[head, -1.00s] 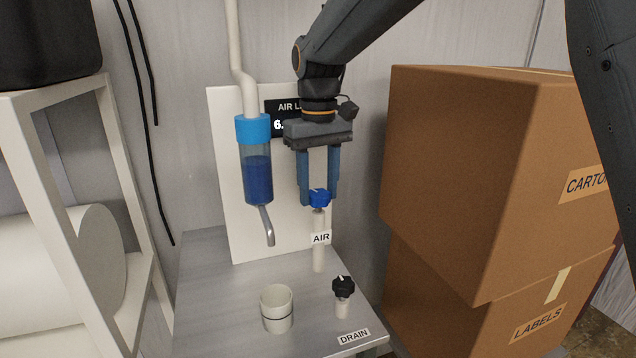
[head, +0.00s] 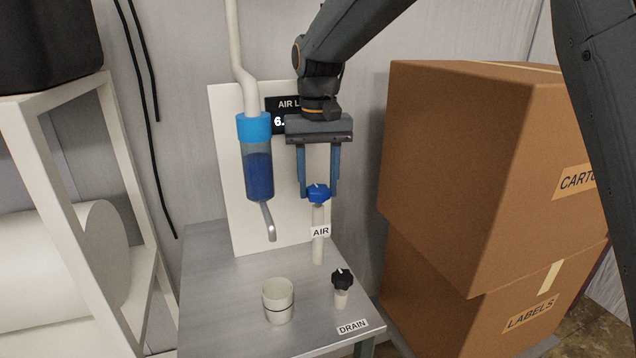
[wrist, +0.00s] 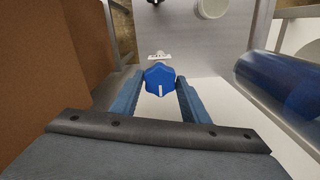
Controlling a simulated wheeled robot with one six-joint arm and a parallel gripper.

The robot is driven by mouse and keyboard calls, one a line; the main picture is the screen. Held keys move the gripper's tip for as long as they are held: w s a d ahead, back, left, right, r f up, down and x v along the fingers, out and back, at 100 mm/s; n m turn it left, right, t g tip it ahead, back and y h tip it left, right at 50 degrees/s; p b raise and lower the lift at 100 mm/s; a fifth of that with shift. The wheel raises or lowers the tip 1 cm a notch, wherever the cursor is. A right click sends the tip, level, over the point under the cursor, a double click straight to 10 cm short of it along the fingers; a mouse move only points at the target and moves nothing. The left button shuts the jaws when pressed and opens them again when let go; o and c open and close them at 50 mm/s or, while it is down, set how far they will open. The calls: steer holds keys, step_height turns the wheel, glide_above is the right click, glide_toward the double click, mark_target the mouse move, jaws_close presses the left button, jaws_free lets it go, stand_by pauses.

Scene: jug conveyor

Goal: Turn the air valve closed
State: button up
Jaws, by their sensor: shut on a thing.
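The air valve is a blue lobed knob (head: 318,193) with a white mark, on top of a pale upright post (head: 318,245) labelled AIR. My gripper (head: 319,192) comes down from above with one finger on each side of the knob and is shut on it. In the wrist view the blue knob (wrist: 160,78) sits between my two blue fingers (wrist: 160,90), its white mark pointing toward the bottom of the picture. The display behind, headed "AIR L…" (head: 283,104), is partly hidden by my gripper and reads "6." at its visible part.
A clear bowl with blue liquid (head: 259,175) and a bent metal spout hangs left of the valve. A black DRAIN knob (head: 342,279) and a white cup (head: 278,300) stand in front on the grey table (head: 215,290). Cartons (head: 470,170) are stacked close on the right.

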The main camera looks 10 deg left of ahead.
mark_target(318, 188)
steer(key=o, duration=1.1)
steer(key=shift+c, duration=0.2)
steer(key=shift+r+b, duration=1.25)
steer(key=shift+r, duration=2.7)
